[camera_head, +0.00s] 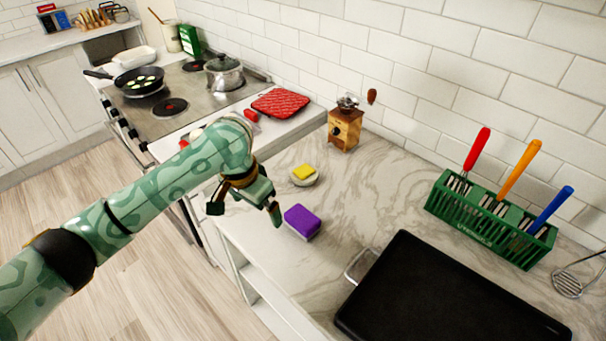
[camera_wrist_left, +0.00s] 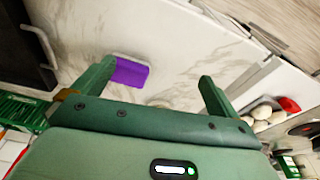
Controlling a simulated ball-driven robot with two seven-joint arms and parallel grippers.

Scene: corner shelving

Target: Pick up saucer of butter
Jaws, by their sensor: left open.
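The saucer (camera_head: 309,183) is small and pale, with a yellow block of butter (camera_head: 303,171) on it. It sits on the marble counter in the middle of the head view. My left gripper (camera_head: 245,211) is open and empty, to the left of the saucer and a little nearer the camera, above the counter's front edge. The fingers do not touch the saucer. In the left wrist view the gripper's fingers (camera_wrist_left: 157,72) are spread wide. A small pale shape shows low between them there, mostly hidden by the gripper body; I cannot tell if it is the saucer.
A purple sponge (camera_head: 302,221) lies close to the gripper; it also shows in the left wrist view (camera_wrist_left: 130,72). A wooden grinder (camera_head: 345,129) stands behind the saucer. A black tray (camera_head: 450,295) and a green utensil rack (camera_head: 490,228) are at right. Counter right of the saucer is clear.

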